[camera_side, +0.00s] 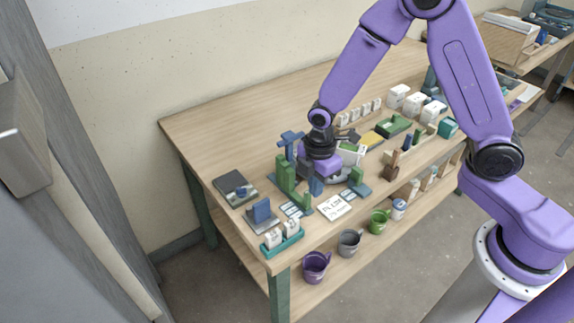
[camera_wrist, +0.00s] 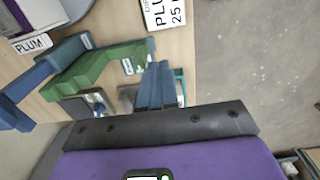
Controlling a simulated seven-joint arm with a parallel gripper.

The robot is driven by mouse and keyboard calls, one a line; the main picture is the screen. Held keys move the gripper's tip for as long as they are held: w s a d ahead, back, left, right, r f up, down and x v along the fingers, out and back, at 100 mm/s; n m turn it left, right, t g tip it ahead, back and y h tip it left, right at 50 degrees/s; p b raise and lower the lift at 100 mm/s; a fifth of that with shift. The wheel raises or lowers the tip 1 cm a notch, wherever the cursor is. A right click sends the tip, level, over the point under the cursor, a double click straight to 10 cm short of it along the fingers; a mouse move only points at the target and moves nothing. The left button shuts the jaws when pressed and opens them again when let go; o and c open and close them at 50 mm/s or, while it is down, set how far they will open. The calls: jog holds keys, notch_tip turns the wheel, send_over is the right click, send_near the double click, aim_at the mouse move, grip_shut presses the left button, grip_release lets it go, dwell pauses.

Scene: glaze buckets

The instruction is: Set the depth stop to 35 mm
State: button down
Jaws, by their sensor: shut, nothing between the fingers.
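A blue and green fixture (camera_side: 286,172) stands near the table's front left, with an upright and a crosspiece on top. In the wrist view its blue and green arms (camera_wrist: 95,72) lie at the left, with a small white label on the green part. I cannot tell which part is the depth stop, and no scale is readable. My gripper (camera_side: 316,187) points down just right of the fixture. Its blue fingers (camera_wrist: 158,85) are together and empty. I cannot tell whether they touch the fixture.
A dark flat device (camera_side: 234,187), a blue block on a grey base (camera_side: 262,215) and a teal tray (camera_side: 284,243) are at left. White boxes (camera_side: 398,95) and green items stand at right. Purple (camera_side: 315,267), grey (camera_side: 349,243) and green (camera_side: 379,221) buckets are below the front edge. The table's back left is clear.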

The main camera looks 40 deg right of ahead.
aim_at(302, 201)
dwell(0.3)
jog(key=shift+f, duration=1.7)
jog(key=shift+w, duration=0.35)
jog(key=shift+w, duration=1.95)
notch_tip(302, 201, up, 7)
jog(key=shift+s, duration=0.35)
